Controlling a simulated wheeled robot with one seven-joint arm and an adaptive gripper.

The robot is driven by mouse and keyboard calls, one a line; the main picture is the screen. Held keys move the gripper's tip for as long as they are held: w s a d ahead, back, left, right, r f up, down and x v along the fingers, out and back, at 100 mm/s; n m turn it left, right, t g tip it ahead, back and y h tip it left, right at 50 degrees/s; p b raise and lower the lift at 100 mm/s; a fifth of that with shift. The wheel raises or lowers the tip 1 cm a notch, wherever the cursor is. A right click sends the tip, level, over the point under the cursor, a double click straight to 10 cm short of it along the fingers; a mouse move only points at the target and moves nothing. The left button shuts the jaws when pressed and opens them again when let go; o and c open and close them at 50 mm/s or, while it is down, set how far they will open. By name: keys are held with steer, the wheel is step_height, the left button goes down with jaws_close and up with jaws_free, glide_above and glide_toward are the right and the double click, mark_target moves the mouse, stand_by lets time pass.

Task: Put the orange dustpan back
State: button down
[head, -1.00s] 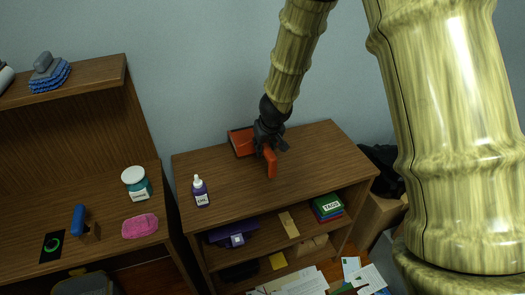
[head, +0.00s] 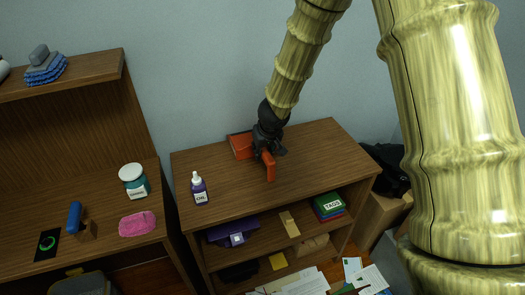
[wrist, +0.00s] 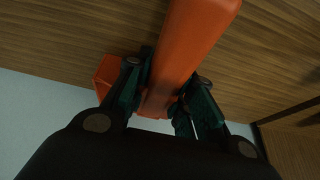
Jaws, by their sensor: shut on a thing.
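The orange dustpan (head: 240,146) is on top of the wooden shelf unit, near its back edge by the wall. Its pan shows to the left of my gripper (head: 264,153) and its handle (head: 270,168) points toward the front. In the wrist view my gripper (wrist: 160,105) has its two dark green fingers on either side of the orange handle (wrist: 192,40), shut on it. Part of the pan (wrist: 107,73) shows behind the left finger. I cannot tell whether the dustpan touches the shelf top.
The top's right side is clear. A desk (head: 100,225) with a jar (head: 134,181) and pink cloth (head: 137,224) stands left.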

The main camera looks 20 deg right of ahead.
steer(key=c, duration=1.2)
jaws_free()
steer(key=shift+c, duration=0.2)
steer(key=p+v, duration=0.4)
steer(key=v, duration=0.8)
steer(key=shift+r, duration=0.1)
